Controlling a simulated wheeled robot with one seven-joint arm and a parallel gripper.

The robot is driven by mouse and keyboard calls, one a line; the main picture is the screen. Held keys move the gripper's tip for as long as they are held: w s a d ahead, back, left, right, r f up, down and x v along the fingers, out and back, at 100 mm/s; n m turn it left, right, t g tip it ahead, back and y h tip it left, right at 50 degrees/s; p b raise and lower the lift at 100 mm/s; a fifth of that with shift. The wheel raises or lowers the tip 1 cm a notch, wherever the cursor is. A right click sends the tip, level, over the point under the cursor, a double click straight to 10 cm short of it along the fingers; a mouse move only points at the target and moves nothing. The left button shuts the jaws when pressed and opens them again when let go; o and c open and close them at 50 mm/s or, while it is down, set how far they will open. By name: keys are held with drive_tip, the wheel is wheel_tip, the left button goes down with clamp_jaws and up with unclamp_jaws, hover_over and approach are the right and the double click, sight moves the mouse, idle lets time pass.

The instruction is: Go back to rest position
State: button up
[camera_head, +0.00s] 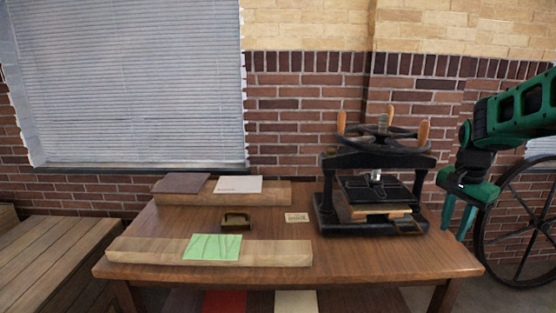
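My gripper (457,221) is at the right, on the green arm that comes in from the right edge. It points down beside the right side of the black hand press (328,185), apart from it as far as I can see. Its two green fingers stand apart with nothing visible between them. The press stands on the right part of the wooden table (390,258). It has a top wheel with wooden handles, and a light wooden piece (375,212) lies in its lower part.
A front plank (150,250) carries a green sheet (213,247). A rear plank (280,194) carries a dark sheet (183,183) and a white sheet (238,184). A small brass-coloured tray (236,221) and a small card (297,217) lie between. A large spoked wheel (482,235) stands at right.

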drive_tip(key=s+a+n, duration=0.2)
drive_tip(key=s, duration=0.8)
drive_tip(key=s+a+f+n, duration=0.1)
drive_tip(key=s+n, duration=0.1)
drive_tip(key=s, duration=0.8)
drive_tip(key=s+a+f+n+g+y, duration=0.1)
drive_tip(key=s+a+n, duration=0.1)
drive_tip(key=s, duration=0.8)
drive_tip(key=shift+s+a+f+n, duration=0.15)
drive_tip(key=shift+a+f+n, duration=0.15)
drive_tip(key=shift+n, duration=0.3)
drive_tip(key=shift+w+f, duration=0.2)
drive_tip(key=shift+w, duration=0.45)
